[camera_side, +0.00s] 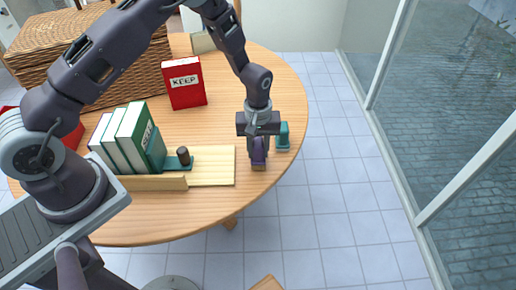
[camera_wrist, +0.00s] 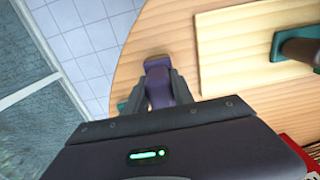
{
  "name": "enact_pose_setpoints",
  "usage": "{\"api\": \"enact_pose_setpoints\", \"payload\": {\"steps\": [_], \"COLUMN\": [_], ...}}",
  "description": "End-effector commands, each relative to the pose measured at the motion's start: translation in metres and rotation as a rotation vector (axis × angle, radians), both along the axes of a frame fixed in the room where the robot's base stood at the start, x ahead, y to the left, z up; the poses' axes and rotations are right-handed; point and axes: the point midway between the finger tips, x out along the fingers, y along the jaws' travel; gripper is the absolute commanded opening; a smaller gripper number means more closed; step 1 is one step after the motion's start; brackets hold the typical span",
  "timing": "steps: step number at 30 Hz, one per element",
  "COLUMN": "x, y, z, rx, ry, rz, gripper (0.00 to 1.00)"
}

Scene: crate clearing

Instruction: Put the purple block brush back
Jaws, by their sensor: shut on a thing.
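The purple block brush (camera_side: 258,152) is near the right edge of the round wooden table, upright under my gripper. My gripper (camera_side: 258,139) points down and is shut on it. In the wrist view the purple brush (camera_wrist: 159,83) sits between the two grey fingers of my gripper (camera_wrist: 160,92). Its brown lower end shows in the side view at the table top; I cannot tell whether it touches the table. A teal block-shaped thing (camera_side: 283,136) stands just right of my gripper, and is mostly hidden in the wrist view.
A pale wooden board (camera_side: 212,180) lies left of my gripper, with a dark-knobbed teal thing (camera_side: 181,161) at its left. A red "KEEP" box (camera_side: 184,84) and wicker basket (camera_side: 60,55) are farther back. The table edge is close.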

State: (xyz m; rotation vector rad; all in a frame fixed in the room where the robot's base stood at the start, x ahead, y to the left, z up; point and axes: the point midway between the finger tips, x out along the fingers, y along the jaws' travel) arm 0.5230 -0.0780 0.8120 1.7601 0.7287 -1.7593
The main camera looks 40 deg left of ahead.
Motion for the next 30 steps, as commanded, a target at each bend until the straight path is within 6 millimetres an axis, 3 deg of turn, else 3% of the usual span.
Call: {"api": "enact_pose_setpoints", "payload": {"steps": [5,6,9,19,30], "x": [0.0,0.0,0.0,0.0,-0.003], "y": [0.0,0.0,0.0,0.0,0.0], "z": [-0.005,-0.006,-0.006,-0.003,0.063], "rx": [0.0,0.0,0.0,-0.001,0.001], "ry": [0.0,0.0,0.0,-0.001,-0.001], "rz": [0.0,0.0,0.0,0.0,0.0], "gripper": [0.0,0.31,0.5,0.51,0.51]}}
